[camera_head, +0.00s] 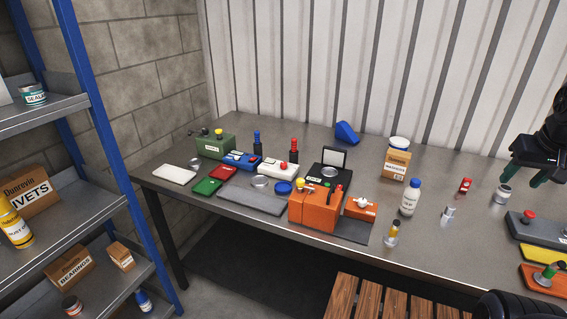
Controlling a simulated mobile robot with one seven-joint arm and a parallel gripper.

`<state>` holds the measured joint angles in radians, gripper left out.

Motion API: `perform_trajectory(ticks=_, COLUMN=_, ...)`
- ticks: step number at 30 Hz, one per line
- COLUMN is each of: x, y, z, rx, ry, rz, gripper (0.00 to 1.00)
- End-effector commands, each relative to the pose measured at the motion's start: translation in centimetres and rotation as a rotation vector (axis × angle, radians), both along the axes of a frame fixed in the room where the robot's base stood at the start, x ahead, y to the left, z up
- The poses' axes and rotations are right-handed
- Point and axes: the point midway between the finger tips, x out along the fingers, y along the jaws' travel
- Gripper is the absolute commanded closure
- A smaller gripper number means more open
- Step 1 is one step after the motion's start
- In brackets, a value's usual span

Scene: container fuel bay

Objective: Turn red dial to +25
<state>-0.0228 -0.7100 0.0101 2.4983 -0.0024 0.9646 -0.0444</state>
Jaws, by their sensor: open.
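No scale or number is readable on either. My gripper (521,183) hangs above the table at the upper right, beyond the grey box, with its greenish fingers apart and nothing between them. It is clear of both knobs.
The table (330,255) also holds an orange machine (313,212), a green box (213,148), a blue box (240,159), a white bottle (410,197) and a carton (396,164). Small items stand near the gripper. A shelf rack (95,150) is at left, a wooden slatted surface (385,300) in front.

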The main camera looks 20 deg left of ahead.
Motion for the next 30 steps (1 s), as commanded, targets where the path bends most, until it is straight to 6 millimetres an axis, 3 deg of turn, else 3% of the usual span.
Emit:
perform_trajectory(ticks=14, x=11.2, y=8.3, z=4.5, rx=-0.147, ry=0.078, rz=0.473, gripper=0.52)
perform_trajectory(ticks=23, x=17.7, y=16.2, z=5.2, rx=-0.228, ry=0.116, rz=0.783, gripper=0.52)
perform_trajectory(ticks=30, x=22.0, y=23.8, z=4.4, rx=-0.285, ry=0.142, rz=1.033, gripper=0.52)
